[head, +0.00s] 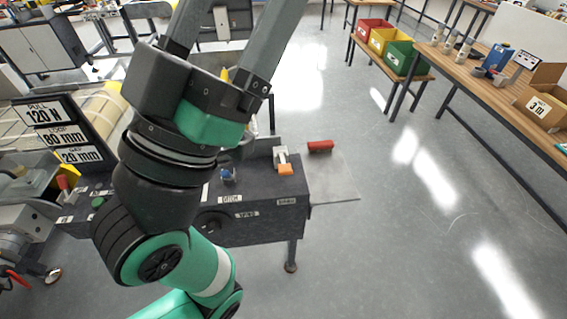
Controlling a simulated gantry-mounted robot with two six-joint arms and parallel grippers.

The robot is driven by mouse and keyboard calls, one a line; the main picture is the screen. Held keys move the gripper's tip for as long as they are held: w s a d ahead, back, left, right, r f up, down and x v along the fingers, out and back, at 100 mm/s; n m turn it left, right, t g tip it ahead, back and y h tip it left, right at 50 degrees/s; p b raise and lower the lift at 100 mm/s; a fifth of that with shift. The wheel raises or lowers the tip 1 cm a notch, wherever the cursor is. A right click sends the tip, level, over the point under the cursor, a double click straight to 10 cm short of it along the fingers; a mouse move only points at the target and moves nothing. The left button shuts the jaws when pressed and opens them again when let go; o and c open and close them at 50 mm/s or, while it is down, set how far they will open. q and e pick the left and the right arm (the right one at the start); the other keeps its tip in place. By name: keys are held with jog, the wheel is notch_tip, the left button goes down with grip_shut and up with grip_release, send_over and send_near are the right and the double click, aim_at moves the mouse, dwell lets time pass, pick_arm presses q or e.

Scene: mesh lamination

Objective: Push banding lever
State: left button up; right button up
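A lever with an orange end (285,169) and a pale upright part stands near the right end of the dark machine bench (262,224). A small white label (287,202) sits below it on the bench front; its lettering is too small to read surely. I take this for the banding lever. My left gripper (240,10) is at the top of the head view, left of and above the lever in the picture. Its two fingers are spread wide with nothing seen between them; their tips are cut off by the frame edge. My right gripper is not in view.
A blue knob (228,175) and a red block (320,146) flank the lever. A black sign (64,132) and a pale roll (105,108) are left. Colored bins (383,40) and a wooden table (480,72) stand right. The floor between is clear.

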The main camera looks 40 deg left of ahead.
pick_arm(q)
grip_shut()
dwell(1.5)
